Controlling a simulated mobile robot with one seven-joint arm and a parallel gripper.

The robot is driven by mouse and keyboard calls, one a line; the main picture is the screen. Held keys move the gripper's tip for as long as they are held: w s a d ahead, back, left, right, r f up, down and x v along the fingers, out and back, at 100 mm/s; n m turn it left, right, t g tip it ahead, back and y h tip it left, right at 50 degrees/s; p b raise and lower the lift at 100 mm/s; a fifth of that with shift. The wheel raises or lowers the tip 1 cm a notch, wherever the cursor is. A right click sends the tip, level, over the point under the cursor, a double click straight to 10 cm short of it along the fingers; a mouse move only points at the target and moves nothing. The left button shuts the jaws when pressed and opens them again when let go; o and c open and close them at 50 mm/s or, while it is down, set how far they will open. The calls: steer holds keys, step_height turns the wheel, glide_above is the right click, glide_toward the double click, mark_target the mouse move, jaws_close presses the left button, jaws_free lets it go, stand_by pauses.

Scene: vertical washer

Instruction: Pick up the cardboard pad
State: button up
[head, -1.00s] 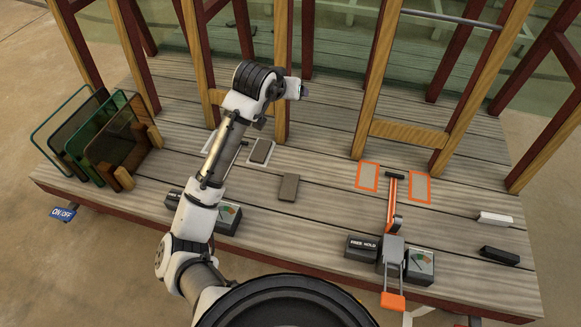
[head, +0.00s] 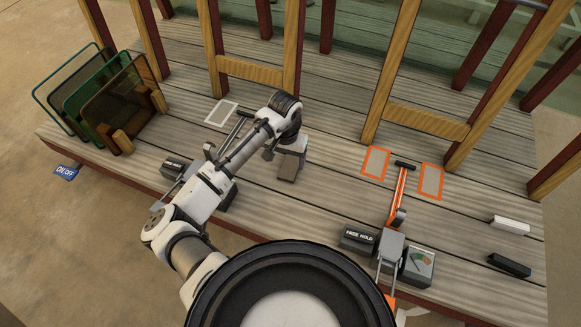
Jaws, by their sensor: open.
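The fingers are too small and hidden to make out, and contact with the pad cannot be told. The pad shows no visible lift. The gripper is open. A white-outlined square (head: 221,113) lies to the left. The second white-outlined square, which held a similar pad earlier, is behind my arm.
Two orange-outlined squares (head: 376,162) flank an orange lever (head: 400,195) on the right. Control boxes (head: 358,237) stand at the deck's front edge. A white block (head: 510,225) and a black block (head: 509,265) lie far right. Glass panes (head: 112,100) stand left. Wooden frames (head: 415,122) rise behind.

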mark_target(287, 173)
steer(key=f, duration=0.2)
steer(key=f+b, duration=0.1)
steer(key=f, duration=0.5)
steer(key=shift+w+d+b, duration=0.15)
steer(key=shift+w+b, duration=0.2)
steer(key=shift+r, duration=0.1)
steer(key=c, duration=1)
